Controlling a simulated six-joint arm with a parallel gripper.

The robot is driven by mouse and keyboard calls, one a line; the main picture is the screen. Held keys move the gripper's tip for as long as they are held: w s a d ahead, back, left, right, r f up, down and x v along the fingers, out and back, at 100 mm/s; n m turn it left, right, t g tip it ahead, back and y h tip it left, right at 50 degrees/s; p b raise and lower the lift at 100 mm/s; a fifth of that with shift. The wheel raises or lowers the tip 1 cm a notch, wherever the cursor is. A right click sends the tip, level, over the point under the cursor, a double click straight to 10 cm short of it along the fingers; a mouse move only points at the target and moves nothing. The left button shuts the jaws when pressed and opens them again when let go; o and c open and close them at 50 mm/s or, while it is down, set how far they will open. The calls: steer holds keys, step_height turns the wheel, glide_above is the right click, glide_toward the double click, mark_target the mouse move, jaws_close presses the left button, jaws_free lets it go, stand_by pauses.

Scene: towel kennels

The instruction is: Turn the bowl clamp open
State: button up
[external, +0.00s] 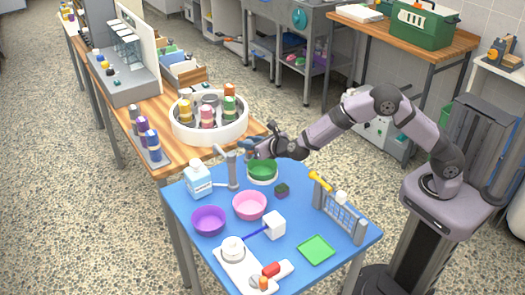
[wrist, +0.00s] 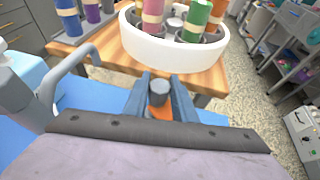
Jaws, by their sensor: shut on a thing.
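My gripper (external: 248,146) is above the back edge of the blue table, just over the green bowl (external: 262,168). In the wrist view its two blue-grey fingers (wrist: 160,95) are closed on a small grey cylindrical piece (wrist: 159,88), with an orange part (wrist: 160,113) below it. This piece may be the bowl clamp, but I cannot tell for sure. In the external view the fingers hide it. A pink bowl (external: 250,206) and a purple bowl (external: 208,221) stand farther forward.
A round white carousel (external: 209,123) with coloured bottles is just behind on the wooden bench. A grey rack (external: 340,210) with a yellow handle stands at the right.

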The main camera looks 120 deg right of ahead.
steer(key=shift+d+f+t+b, duration=0.15)
steer(key=shift+t+b, duration=0.15)
steer(key=shift+b, duration=0.8)
steer(key=n+t+b, duration=0.1)
steer(key=b, duration=0.3)
steer(key=shift+n+b, duration=0.3)
steer(key=shift+b, duration=0.05)
steer(key=n+t+y+b, duration=0.2)
steer(key=n+t+b, duration=0.1)
steer(key=b, duration=1.1)
steer(key=shift+f+t, duration=0.1)
steer(key=shift+t, duration=0.3)
steer(key=n+t+y+b, duration=0.1)
steer(key=b, duration=0.2)
steer(key=shift+n+b, duration=0.3)
steer(key=shift+b, duration=0.05)
steer(key=shift+r+n+t+y+b, duration=0.3)
steer(key=shift+n+t+y+b, duration=0.15)
steer(key=shift+b, duration=0.35)
steer(key=o, duration=1)
steer(key=shift+o, duration=0.2)
steer(key=shift+a, duration=0.2)
